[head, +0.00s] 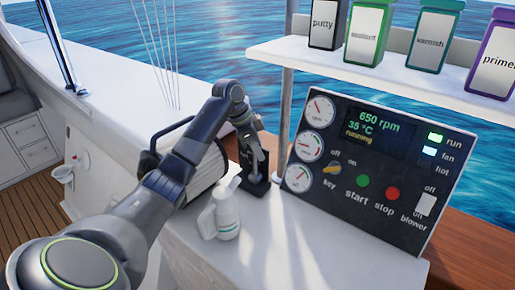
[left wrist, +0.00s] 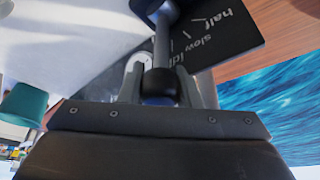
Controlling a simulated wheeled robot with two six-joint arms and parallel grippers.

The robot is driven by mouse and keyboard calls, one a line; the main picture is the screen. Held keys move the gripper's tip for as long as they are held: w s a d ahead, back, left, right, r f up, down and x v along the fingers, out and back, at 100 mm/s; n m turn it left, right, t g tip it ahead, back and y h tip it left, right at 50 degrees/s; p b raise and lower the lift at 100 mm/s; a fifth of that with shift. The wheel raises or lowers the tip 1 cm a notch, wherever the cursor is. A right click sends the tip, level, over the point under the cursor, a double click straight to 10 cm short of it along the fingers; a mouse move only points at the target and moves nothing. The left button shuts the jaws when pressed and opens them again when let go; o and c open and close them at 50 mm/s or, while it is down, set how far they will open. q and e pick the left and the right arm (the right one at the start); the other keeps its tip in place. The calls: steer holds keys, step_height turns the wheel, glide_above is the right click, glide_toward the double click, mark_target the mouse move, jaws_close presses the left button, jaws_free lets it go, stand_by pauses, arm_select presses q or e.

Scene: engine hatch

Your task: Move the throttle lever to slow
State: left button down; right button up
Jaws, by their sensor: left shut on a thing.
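The throttle lever shows in the left wrist view as a grey rod with a black knob (left wrist: 160,86). Its dark base plate (left wrist: 225,32) carries the marks "half", "slow" and a partly hidden "idle". In the head view the throttle's black base (head: 257,186) stands on the white counter, left of the control panel. My left gripper (head: 256,160) reaches down over it from above. In the left wrist view its fingers (left wrist: 158,88) are on both sides of the knob, shut on it. I cannot tell which mark the lever points to. My right gripper is not in view.
The control panel (head: 375,165) reads 650 rpm, 35 °C, running. A white spouted jug (head: 224,215) stands on the counter near my left forearm. A shelf (head: 395,70) with several labelled containers is above the panel.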

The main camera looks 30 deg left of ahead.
arm_select(q)
steer(key=shift+a+r+p, duration=0.15)
steer(key=shift+p, duration=0.15)
steer(key=shift+h, duration=0.6)
steer(key=a+p, duration=0.2)
steer(key=a+f+p, duration=0.1)
steer(key=a+p, duration=0.1)
steer(key=a, duration=0.1)
steer(key=shift+w+p, duration=0.2)
steer(key=shift+p, duration=0.2)
steer(key=c, duration=1.4)
jaws_free()
steer(key=shift+d, duration=0.1)
steer(key=o, duration=0.3)
steer(key=shift+f, duration=0.1)
steer(key=shift+o, duration=0.2)
